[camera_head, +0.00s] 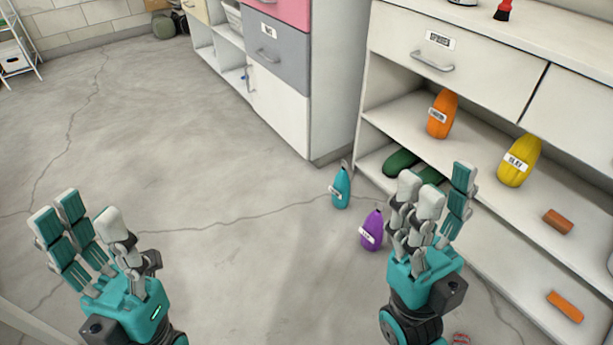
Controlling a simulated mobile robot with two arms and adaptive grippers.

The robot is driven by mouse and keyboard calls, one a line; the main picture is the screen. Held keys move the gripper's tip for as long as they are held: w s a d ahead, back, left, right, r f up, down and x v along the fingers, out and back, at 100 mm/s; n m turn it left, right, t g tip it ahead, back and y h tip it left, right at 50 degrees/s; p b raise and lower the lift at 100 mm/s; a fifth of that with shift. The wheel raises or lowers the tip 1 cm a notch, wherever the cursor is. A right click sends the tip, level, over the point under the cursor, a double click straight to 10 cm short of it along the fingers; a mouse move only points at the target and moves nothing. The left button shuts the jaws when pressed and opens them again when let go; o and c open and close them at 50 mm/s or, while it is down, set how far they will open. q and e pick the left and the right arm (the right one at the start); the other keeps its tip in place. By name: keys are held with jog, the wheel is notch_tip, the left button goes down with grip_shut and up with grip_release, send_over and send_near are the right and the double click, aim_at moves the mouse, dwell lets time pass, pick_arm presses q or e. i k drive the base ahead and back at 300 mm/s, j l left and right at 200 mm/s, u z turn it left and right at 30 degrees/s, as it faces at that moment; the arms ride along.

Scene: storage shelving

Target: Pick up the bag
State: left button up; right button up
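I cannot make out a clear bag. My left gripper (88,217) is open and empty at lower left, over bare floor and far from that bundle. My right gripper (437,185) is open, with its fingers pointing up, in front of the shelf unit. It holds nothing that I can see and hides part of the lower shelf.
A teal bottle (341,187) and a purple bottle (372,231) stand on the floor left of my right gripper. The white shelf unit (480,75) holds orange (441,114) and yellow bottles (519,162). Grey-and-pink drawers (282,55) stand behind. The floor at left is clear.

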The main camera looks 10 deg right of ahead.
aim_at(340, 190)
jog(key=i+j+u, duration=0.1)
jog(key=i+u, duration=0.2)
jog(key=i, duration=0.3)
jog(key=i+u, duration=0.35)
jog(key=i, duration=0.25)
jog(key=i+j+z, duration=0.1)
jog(key=i+z, duration=0.35)
jog(key=i+j+z, duration=0.25)
jog(key=z, duration=0.2)
jog(key=i+j+z, duration=0.65)
jog(key=z, duration=0.2)
jog(key=i+j+z, duration=0.15)
jog(key=j+z, duration=0.2)
jog(key=i+j+z, duration=0.1)
jog(key=j+z, duration=0.65)
jog(key=j, duration=0.15)
